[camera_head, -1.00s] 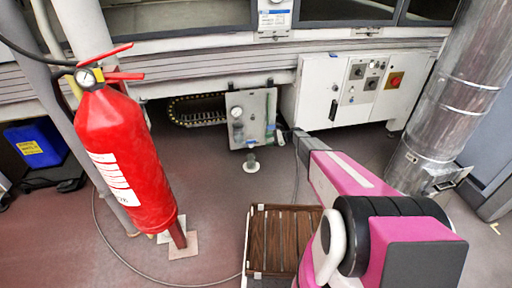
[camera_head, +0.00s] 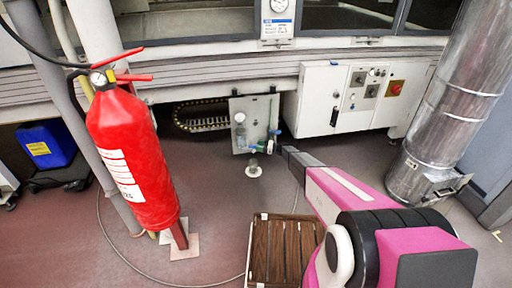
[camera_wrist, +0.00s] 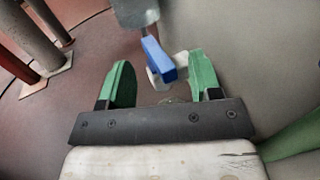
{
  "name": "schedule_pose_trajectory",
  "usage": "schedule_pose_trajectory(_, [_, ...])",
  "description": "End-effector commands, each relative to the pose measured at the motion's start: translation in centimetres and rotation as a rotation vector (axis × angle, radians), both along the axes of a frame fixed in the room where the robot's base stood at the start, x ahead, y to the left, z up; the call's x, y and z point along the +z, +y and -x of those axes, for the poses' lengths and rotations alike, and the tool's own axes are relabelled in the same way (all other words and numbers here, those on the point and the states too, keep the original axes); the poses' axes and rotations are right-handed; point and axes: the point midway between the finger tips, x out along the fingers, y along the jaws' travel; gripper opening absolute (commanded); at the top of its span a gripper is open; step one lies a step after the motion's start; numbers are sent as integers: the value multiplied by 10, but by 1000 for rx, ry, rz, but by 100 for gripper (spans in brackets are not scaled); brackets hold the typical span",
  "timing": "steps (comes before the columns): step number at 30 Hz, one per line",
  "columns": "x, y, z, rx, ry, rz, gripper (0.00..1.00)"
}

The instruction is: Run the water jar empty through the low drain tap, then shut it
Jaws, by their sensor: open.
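In the wrist view, the drain tap shows a blue lever (camera_wrist: 158,60) and a pale body (camera_wrist: 174,68). Above it, a grey, see-through shape (camera_wrist: 135,12), probably the bottom of the water jar, is cut off by the top edge. My gripper (camera_wrist: 162,80) is open, its two green fingers apart on either side of the tap. Nothing is clamped. I cannot tell how deep the tap sits between the fingers. In the head view, my gripper is small at the lower right of the gauge panel (camera_head: 244,107), and the jar is hard to make out.
A red fire extinguisher (camera_head: 130,155) stands at the left, beside grey pipes. A white control cabinet (camera_head: 315,100) and a metal duct (camera_head: 440,110) are to the right. A pale floor fitting (camera_head: 253,170) sits below the panel.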

Motion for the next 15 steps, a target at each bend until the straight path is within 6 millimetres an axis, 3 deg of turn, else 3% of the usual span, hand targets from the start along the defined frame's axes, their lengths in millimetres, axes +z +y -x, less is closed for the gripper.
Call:
schedule_pose_trajectory(6, [0, 22, -2, 2, -1, 0, 58])
schedule_pose_trajectory(15, [0, 26, -3, 0, -1, 1, 58])
